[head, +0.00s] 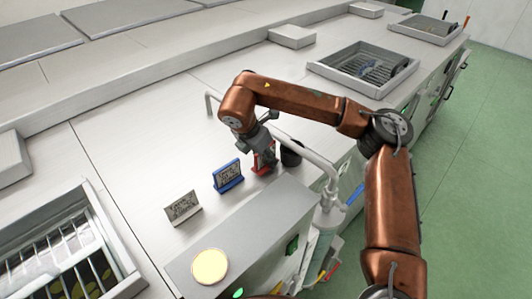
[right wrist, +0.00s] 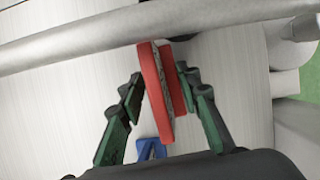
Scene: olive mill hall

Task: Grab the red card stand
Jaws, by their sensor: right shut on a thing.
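The red card stand (head: 262,160) stands on the pale counter, at the right end of a short row of card stands. My right gripper (head: 262,150) reaches down over it and hides part of it. In the right wrist view the red card stand (right wrist: 157,90) is between the two green-padded fingers of my right gripper (right wrist: 160,110), which is shut on it. Whether the stand touches the counter is hard to tell. My left gripper is in neither view.
A blue card stand (head: 228,175) and a grey-white one (head: 183,208) stand to the left. A dark cup (head: 291,153) is close on the right. A pale pipe rail (head: 300,148) runs just behind. A grated basin (head: 362,68) lies farther back.

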